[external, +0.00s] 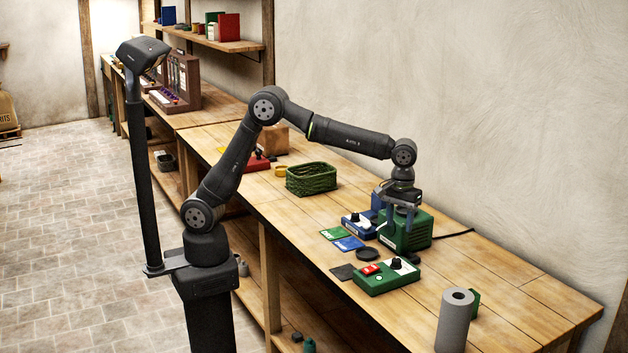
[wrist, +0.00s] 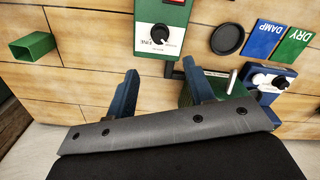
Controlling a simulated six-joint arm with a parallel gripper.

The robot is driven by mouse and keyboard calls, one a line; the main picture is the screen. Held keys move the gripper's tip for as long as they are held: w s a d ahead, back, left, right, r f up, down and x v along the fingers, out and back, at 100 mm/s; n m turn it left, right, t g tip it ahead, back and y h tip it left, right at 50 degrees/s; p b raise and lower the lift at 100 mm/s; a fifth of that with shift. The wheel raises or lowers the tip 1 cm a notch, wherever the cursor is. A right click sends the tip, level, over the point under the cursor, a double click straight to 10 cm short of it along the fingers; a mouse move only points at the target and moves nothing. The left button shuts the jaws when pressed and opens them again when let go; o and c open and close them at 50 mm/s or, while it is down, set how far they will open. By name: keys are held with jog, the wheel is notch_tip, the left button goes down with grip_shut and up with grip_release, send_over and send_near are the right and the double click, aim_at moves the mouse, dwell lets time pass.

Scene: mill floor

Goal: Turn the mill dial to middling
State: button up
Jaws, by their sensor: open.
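The mill dial (external: 397,263) is a black knob on the white plate of a low green control box (external: 385,282) near the bench's front. In the wrist view the dial (wrist: 162,35) has a small white mark, and "FINE" is printed beside it; other lettering is too small to read. My gripper (external: 398,214) points down with its blue jaws apart and empty. It is above and behind the dial, in front of the upper part of a green machine (external: 417,232). In the wrist view my gripper (wrist: 163,85) shows both jaws below the dial, not touching it.
A red switch (external: 370,269) sits beside the dial. A blue box (external: 357,223) with a knob, green and blue cards (external: 348,243) and a black disc (external: 367,254) lie left of the machine. A grey roll (external: 455,318) stands front right. A green basket (external: 311,178) is farther back.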

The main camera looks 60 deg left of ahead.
aim_at(396, 259)
notch_tip(396, 259, down, 12)
jog(key=shift+f, duration=0.1)
dwell(0.4)
jog(key=c, duration=1)
